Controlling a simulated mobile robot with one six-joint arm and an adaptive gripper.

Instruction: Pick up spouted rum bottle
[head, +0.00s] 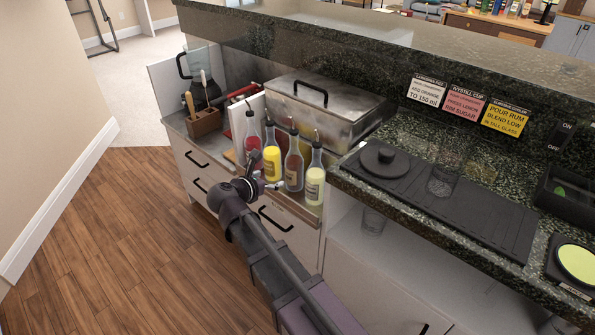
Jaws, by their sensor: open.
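Several clear spouted bottles stand upright in a group on the low counter. One with red contents (252,137) is at the left, and one with yellow contents (272,158) is beside it. A darker amber-looking bottle (294,168) is in the middle, and a pale yellow one (314,183) is at the right front. Another reddish bottle is partly hidden behind. I cannot tell which holds rum, as labels are too small to read. My gripper (267,182) is open and empty just in front of the yellow and amber bottles; contact is not clear.
A steel lidded box (335,105) stands close behind the bottles. A wooden caddy (204,122) is to the left. The raised dark counter with a black mat (455,205) and glass (443,180) lies right. Wooden floor (130,250) is clear at left.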

